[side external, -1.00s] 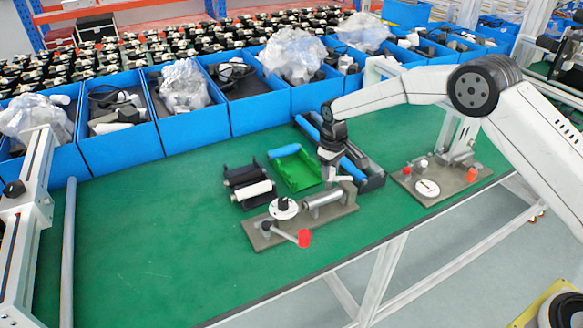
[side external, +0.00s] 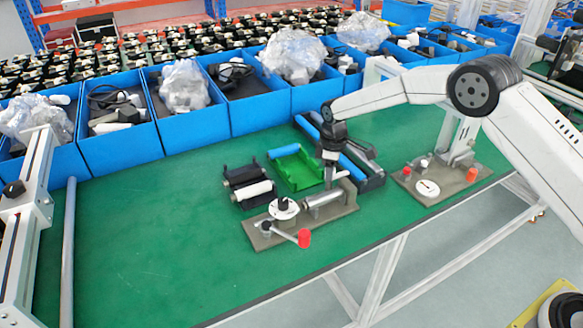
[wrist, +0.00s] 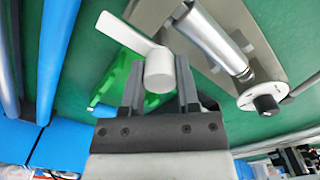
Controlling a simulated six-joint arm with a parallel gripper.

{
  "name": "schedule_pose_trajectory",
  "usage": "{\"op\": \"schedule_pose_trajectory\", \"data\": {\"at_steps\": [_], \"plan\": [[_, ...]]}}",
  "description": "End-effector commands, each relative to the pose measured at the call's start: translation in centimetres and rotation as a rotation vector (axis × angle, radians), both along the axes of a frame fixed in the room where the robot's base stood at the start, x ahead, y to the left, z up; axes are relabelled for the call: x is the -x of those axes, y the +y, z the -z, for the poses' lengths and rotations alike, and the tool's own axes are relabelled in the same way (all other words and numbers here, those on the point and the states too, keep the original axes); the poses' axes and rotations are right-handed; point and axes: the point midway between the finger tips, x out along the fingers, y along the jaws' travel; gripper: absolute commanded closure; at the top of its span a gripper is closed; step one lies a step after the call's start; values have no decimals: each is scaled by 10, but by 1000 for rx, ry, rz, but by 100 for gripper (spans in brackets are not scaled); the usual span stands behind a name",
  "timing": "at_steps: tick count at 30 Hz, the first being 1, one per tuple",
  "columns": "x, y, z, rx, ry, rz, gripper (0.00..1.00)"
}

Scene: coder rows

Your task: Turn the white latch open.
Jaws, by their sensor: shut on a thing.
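The white latch (wrist: 158,72) shows in the wrist view as a round hub with a flat lever reaching to the upper left. My gripper (wrist: 158,62) has one finger on each side of the hub and is shut on it. In the side view my gripper (side external: 329,184) points down at the back of the front metal plate (side external: 264,242), near the metal cylinder (side external: 324,200). The latch is too small and too covered by the fingers to make out clearly there.
The plate also carries a white dial (side external: 284,209) and a red-knobbed lever (side external: 304,238). A green tray (side external: 297,170) and black roller holders (side external: 248,186) lie close by on the left. Another plate (side external: 440,185) stands to the right. Blue bins line the back.

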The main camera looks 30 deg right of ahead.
Motion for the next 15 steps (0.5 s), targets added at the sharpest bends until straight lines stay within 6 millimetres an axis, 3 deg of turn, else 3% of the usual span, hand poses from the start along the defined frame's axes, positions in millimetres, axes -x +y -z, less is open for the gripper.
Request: {"op": "schedule_pose_trajectory", "data": {"at_steps": [5,6,9,15], "plan": [[0,0,0,1,-1,-3,100],[0,0,0,1,-1,-2,57],[0,0,0,1,-1,-2,25],[0,0,0,1,-1,0,25]]}}
